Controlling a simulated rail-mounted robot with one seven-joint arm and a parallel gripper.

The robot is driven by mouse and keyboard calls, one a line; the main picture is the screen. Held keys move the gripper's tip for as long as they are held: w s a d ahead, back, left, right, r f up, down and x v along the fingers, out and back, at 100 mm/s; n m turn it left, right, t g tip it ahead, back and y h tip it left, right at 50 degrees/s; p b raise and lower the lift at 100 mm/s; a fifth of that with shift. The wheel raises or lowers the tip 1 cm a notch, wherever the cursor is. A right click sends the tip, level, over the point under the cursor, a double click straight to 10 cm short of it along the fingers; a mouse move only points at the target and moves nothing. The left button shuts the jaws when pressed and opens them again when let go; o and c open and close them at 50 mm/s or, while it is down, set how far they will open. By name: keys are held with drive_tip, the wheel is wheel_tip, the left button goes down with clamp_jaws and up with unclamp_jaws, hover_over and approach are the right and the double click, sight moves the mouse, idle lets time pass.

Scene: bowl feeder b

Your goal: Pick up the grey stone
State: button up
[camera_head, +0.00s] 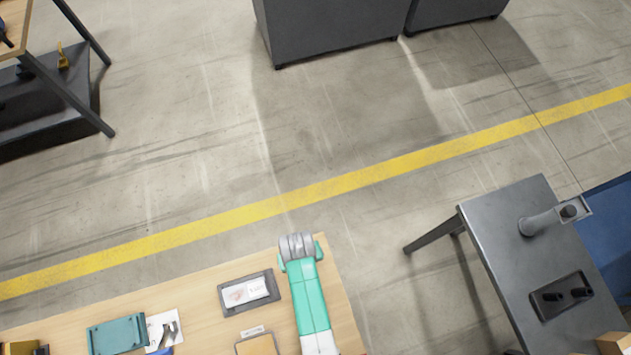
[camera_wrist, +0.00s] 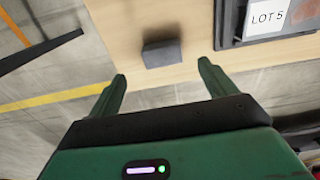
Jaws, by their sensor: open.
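The grey stone (camera_wrist: 162,53) is a small dark grey block lying on the light wooden table, in the upper middle of the wrist view. My gripper (camera_wrist: 162,70) is open, with one green finger on each side of the picture. The stone appears in line with the gap between the fingertips, just beyond them. Nothing is held between the fingers. How high the fingertips are above the table is hard to tell. In the head view I cannot make out the stone; my arm covers that part of the table.
A dark tray with a white label lies near the stone, in the head view (camera_head: 249,292) and wrist view (camera_wrist: 222,24). The wooden table's edge (camera_head: 345,300) is close by. A teal tray (camera_head: 116,335) lies further left. A separate grey table (camera_head: 505,225) stands right.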

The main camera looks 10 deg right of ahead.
drive_tip(key=shift+a+f+b, duration=0.2)
drive_tip(key=shift+f, duration=0.3)
drive_tip(key=shift+a+f+b, duration=0.15)
drive_tip(key=shift+f+b, duration=0.05)
drive_tip(key=shift+f, duration=0.25)
wheel_tip(320, 180, down, 6)
drive_tip(key=shift+w+d+r+b, duration=0.1)
drive_tip(key=shift+d+b, duration=0.05)
drive_tip(key=shift+b, duration=1.05)
drive_tip(key=c, duration=1.2)
wheel_tip(320, 180, up, 10)
drive_tip(key=p, duration=0.4)
drive_tip(key=shift+r, duration=0.1)
drive_tip(key=shift+c, duration=0.2)
drive_tip(key=o, duration=0.4)
drive_tip(key=shift+c, duration=0.6)
